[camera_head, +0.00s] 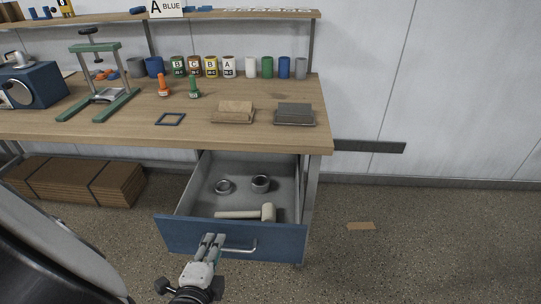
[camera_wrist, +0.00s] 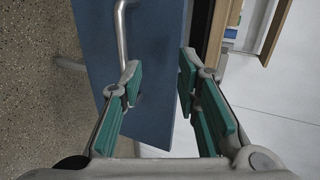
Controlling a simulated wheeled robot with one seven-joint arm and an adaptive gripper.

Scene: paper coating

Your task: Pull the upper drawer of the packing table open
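The upper drawer of the packing table stands pulled well out, its blue front (camera_head: 175,236) facing me. Its grey inside holds a mallet (camera_head: 240,214) and two metal rings (camera_head: 260,183). The silver handle (camera_head: 240,250) runs along the drawer front; it also shows in the wrist view (camera_wrist: 122,35). My gripper (camera_head: 212,238) is in front of the drawer, by the handle's left part. In the wrist view my gripper (camera_wrist: 158,70) has its fingers apart, with the blue front showing between them. The handle passes by the left fingertip and is not clamped; whether they touch is unclear.
Cardboard stacks (camera_head: 75,180) lie below at left. The floor to the right is clear except for a flat brown piece (camera_head: 361,226).

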